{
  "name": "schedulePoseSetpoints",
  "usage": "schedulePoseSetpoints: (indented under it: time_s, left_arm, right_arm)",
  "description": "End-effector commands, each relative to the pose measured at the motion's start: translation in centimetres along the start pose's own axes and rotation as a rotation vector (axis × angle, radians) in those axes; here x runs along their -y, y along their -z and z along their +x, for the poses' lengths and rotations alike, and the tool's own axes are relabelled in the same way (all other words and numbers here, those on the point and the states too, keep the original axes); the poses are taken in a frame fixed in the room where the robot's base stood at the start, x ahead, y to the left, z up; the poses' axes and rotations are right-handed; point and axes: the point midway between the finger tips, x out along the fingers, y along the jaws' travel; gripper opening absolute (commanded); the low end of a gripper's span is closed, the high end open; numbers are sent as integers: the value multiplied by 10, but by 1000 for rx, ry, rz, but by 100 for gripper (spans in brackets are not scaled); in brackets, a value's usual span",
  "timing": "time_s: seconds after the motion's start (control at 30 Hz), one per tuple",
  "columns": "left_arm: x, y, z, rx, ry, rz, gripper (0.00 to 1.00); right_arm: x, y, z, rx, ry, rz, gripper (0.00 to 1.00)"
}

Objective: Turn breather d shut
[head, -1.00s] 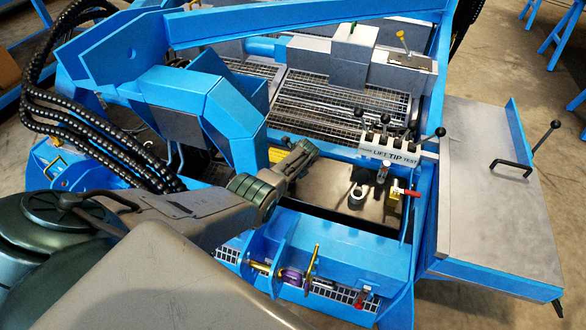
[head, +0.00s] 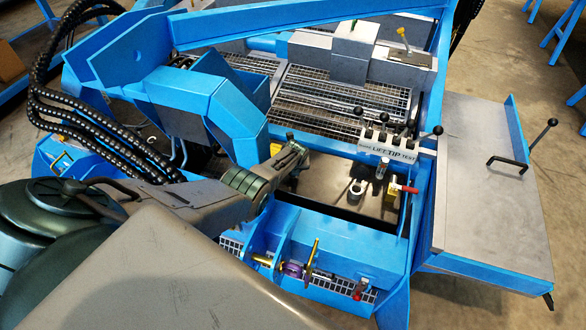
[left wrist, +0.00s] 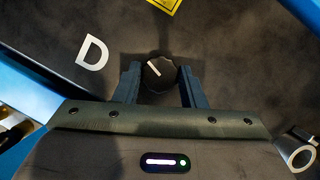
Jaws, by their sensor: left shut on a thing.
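Breather D is a round black knob (left wrist: 159,74) with a white pointer line, on a dark panel beside a white letter D (left wrist: 92,52) in the left wrist view. The line points to the upper left. My left gripper (left wrist: 160,86) has one finger on each side of the knob and is shut on it. In the head view my left gripper (head: 297,156) reaches down to the left part of the dark panel (head: 327,180), and it hides the knob there. My right gripper is not in view.
A lever block marked LIFT TIP TEST (head: 397,150) stands right of my gripper. A ring-shaped fitting (head: 357,188) and a red-handled valve (head: 405,188) sit on the panel. Blue frame walls edge it. A yellow label (left wrist: 165,4) lies beyond the knob.

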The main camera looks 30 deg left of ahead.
Motion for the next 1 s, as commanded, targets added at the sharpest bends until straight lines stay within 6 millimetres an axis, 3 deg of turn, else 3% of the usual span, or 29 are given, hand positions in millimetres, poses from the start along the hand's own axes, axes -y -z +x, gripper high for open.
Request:
schedulePoseSetpoints:
  time_s: [0.27,0.3,0.4,0.77,1.0]
  left_arm:
    - [0,0,0,-1,1,0,14]
    - [0,0,0,-1,1,0,39]
    - [0,0,0,-1,0,0,58]
    - [0,0,-4,0,0,0,59]
    - [0,-2,-35,0,1,0,59]
  right_arm:
    - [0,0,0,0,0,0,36]
    - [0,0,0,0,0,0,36]
    - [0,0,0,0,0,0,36]
    - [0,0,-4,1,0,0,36]
    - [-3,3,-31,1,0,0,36]
